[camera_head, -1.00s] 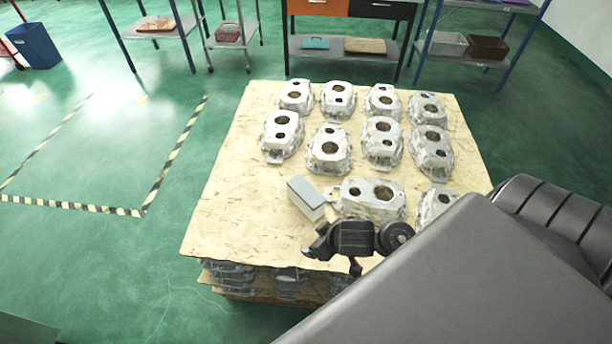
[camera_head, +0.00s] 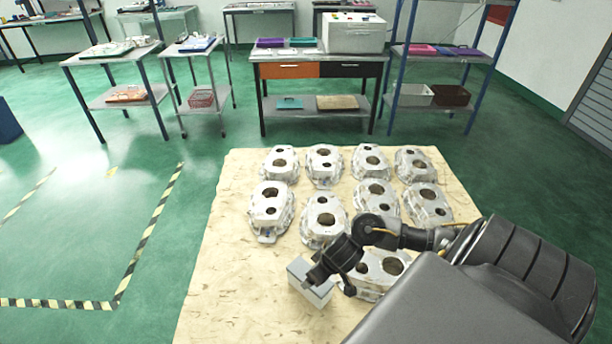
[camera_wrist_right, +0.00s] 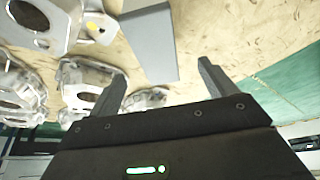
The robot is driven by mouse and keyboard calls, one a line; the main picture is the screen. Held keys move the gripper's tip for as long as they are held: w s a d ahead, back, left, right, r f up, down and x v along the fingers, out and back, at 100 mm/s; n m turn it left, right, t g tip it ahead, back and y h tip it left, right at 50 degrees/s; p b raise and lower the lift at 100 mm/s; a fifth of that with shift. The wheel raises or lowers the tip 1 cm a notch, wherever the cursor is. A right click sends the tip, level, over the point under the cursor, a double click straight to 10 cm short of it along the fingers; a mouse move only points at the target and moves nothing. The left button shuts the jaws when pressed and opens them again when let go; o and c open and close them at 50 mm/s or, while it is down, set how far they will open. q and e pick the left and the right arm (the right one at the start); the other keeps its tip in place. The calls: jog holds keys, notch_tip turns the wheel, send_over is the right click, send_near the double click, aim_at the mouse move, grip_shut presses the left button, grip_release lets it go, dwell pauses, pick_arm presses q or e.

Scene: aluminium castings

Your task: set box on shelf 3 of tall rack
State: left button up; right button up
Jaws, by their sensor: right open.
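The box (camera_head: 300,285), grey-topped with pale sides, stands on the near left part of the pallet's tan sheet. In the right wrist view the box (camera_wrist_right: 150,42) lies ahead of the fingers. My right gripper (camera_head: 318,282) is beside and partly in front of the box in the head view. In the right wrist view my right gripper (camera_wrist_right: 160,78) has its two fingers apart with nothing held between them. A rack with blue posts (camera_head: 398,75) stands at the back right, with trays and bins on its shelves; its top is cut off. My left gripper is out of view.
Several aluminium castings (camera_head: 325,220) stand in rows on the tan sheet (camera_head: 225,240), one close to the box's right. A workbench (camera_head: 262,95) and low tables stand behind. Green floor is open to the left, with striped tape (camera_head: 150,240).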

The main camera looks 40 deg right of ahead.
jog(key=b+x, duration=0.1)
jog(key=x, duration=0.2)
jog(key=shift+s+d+f, duration=0.1)
jog(key=shift+d+f, duration=0.05)
jog(key=shift+f, duration=0.1)
jog(key=shift+b+x, duration=0.35)
jog(key=shift+x, duration=0.45)
jog(key=b+x, duration=0.1)
jog(key=x, duration=0.1)
jog(key=w+b+x, duration=0.1)
jog(key=x, duration=0.2)
jog(key=shift+s+d+r, duration=0.1)
jog(key=shift+r, duration=0.1)
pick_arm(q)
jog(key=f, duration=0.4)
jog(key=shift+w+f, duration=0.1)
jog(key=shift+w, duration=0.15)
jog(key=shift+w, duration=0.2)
pick_arm(e)
jog(key=shift+f, duration=0.2)
jog(key=c, duration=1.3)
